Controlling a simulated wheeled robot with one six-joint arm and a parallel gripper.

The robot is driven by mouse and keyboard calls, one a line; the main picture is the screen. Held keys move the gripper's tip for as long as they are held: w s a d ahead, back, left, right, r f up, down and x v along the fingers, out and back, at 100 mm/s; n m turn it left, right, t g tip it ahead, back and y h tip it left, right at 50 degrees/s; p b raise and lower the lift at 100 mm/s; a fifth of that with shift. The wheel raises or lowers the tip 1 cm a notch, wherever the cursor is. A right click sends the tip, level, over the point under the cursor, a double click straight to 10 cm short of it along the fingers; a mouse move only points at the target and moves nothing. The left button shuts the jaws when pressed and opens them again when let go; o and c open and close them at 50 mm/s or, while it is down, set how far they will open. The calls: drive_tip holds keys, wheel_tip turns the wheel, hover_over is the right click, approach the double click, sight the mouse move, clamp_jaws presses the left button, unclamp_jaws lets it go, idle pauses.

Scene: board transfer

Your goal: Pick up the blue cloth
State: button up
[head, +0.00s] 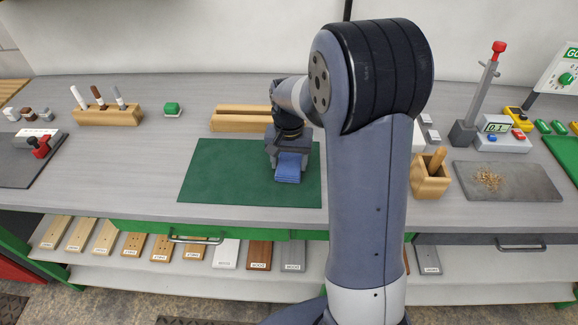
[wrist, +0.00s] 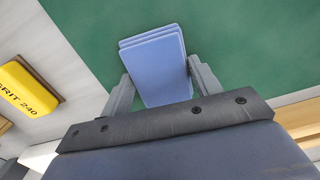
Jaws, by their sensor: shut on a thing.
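The blue cloth (head: 288,167) is a folded stack of several layers over the green mat (head: 225,170) on the bench. My gripper (head: 287,155) points down over the mat, with the cloth between its fingers. In the wrist view the cloth (wrist: 153,62) sits between the two fingers of my gripper (wrist: 157,88), one on each side, and they are shut on it. I cannot tell whether the cloth touches the mat or is just above it.
A wooden block (head: 240,119) lies behind the mat. A wooden box (head: 430,178) and a grey tray with shavings (head: 525,183) are to the right. A marker rack (head: 108,116) stands at the back left. The left part of the mat is clear. A yellow block (wrist: 28,84) shows in the wrist view.

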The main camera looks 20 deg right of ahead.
sight(289, 164)
drive_tip(key=shift+c, duration=0.6)
wheel_tip(289, 164, up, 10)
drive_tip(key=o, duration=0.5)
drive_tip(key=shift+c, duration=0.2)
drive_tip(key=c, duration=0.4)
